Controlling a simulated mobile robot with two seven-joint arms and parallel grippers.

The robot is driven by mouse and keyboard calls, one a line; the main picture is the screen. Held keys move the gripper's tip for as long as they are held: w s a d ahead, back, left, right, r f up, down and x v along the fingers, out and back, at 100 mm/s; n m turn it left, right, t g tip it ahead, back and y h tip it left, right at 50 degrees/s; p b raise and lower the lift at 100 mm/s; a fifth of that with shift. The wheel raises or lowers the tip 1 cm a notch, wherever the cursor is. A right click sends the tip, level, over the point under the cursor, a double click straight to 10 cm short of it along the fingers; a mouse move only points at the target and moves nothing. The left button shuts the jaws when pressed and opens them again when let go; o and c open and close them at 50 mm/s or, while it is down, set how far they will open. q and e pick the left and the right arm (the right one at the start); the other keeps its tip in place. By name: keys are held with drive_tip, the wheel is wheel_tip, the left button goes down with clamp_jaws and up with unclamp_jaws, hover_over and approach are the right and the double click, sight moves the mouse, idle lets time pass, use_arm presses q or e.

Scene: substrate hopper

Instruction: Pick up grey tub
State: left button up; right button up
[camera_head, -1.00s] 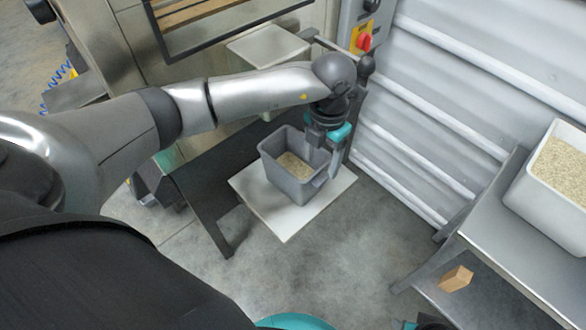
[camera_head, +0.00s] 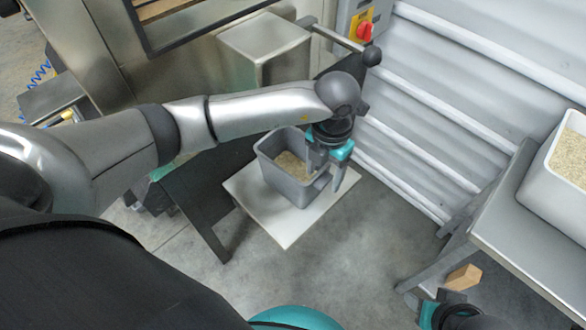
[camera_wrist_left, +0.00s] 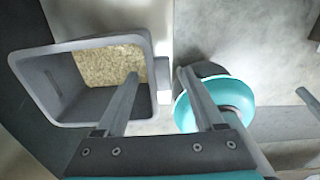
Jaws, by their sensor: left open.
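The grey tub (camera_head: 283,186), an open box holding pale grain, stands upright on a white board (camera_head: 263,216) in the head view. My left gripper (camera_head: 326,180) is open at the tub's right side, pointing down. In the left wrist view the tub (camera_wrist_left: 48,88) fills the left part. There my left gripper (camera_wrist_left: 160,74) has one finger over the tub's inside and the other outside its right wall, with the rim and a projecting lip between them. Contact with the wall cannot be told. My right gripper (camera_head: 447,312) shows only partly at the bottom edge; its fingers are unclear.
A ribbed light wall (camera_head: 440,110) rises behind the board. A metal box (camera_head: 265,50) and a panel with a red knob (camera_head: 362,31) are at the back. A white grain bin (camera_head: 560,185) stands on a metal table at right, with a wooden block (camera_head: 463,277) below.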

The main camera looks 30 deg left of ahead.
use_arm(q)
drive_tip(key=shift+c, duration=0.3)
clamp_jaws()
drive_tip(key=shift+r, duration=0.1)
idle(0.9)
